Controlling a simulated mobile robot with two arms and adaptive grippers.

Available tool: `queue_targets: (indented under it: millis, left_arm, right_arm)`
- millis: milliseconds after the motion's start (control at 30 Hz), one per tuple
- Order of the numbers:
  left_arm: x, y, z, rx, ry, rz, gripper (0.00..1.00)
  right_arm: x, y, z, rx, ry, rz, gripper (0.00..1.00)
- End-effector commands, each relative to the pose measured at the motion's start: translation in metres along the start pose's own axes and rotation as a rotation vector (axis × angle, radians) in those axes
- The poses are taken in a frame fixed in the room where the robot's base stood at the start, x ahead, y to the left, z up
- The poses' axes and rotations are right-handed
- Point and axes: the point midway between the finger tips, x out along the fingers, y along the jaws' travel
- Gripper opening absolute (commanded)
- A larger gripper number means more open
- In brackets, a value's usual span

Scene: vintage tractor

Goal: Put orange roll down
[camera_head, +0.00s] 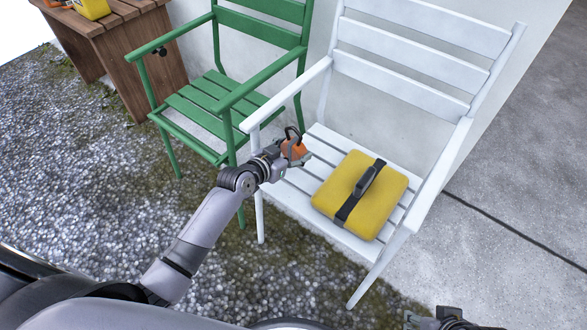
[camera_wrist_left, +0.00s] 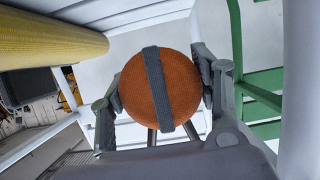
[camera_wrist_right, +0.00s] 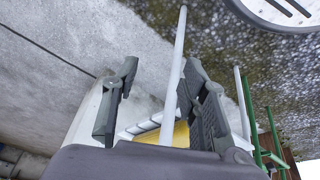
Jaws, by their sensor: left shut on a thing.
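The orange roll (camera_head: 294,149) with a dark strap is held in my left gripper (camera_head: 290,153), over the left part of the white chair's seat (camera_head: 290,196). In the left wrist view the orange roll (camera_wrist_left: 160,91) sits between the two fingers of my left gripper (camera_wrist_left: 160,100), which touch it on both sides. I cannot tell whether the roll touches the seat. My right gripper (camera_wrist_right: 160,105) is open and empty; in the head view it (camera_head: 440,318) shows at the bottom edge, right of the middle.
A yellow case (camera_head: 385,200) with a black strap lies on the right part of the white seat. The chair's armrests (camera_head: 290,90) flank the seat. A green chair (camera_head: 205,105) stands to the left. A wooden table (camera_head: 125,30) holds another yellow item (camera_head: 92,8).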

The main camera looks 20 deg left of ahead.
Motion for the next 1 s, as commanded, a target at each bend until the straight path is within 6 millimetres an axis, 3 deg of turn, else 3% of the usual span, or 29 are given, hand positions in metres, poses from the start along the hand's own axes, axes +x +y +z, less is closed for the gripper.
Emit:
queue_targets:
  millis: [33, 333, 633, 767, 1000]
  left_arm:
    - [0.005, 0.000, 0.011, -0.001, 0.000, 0.000, 0.24]
    - [0.016, 0.000, 0.038, 0.000, 0.000, 0.000, 0.24]
    - [0.024, 0.000, 0.056, 0.000, 0.002, 0.000, 0.24]
    - [0.025, 0.000, 0.059, 0.001, 0.002, 0.000, 0.24]
    - [0.025, 0.000, 0.059, 0.001, 0.002, 0.000, 0.24]
  right_arm:
    - [0.004, 0.000, 0.002, 0.000, 0.002, 0.000, 0.40]
    - [0.016, -0.001, 0.001, 0.000, 0.021, 0.000, 0.40]
    - [0.017, -0.008, -0.060, -0.009, 0.288, -0.014, 0.40]
    - [0.015, -0.009, -0.070, -0.010, 0.333, -0.016, 0.40]
    - [0.014, -0.009, -0.071, -0.010, 0.335, -0.016, 0.40]
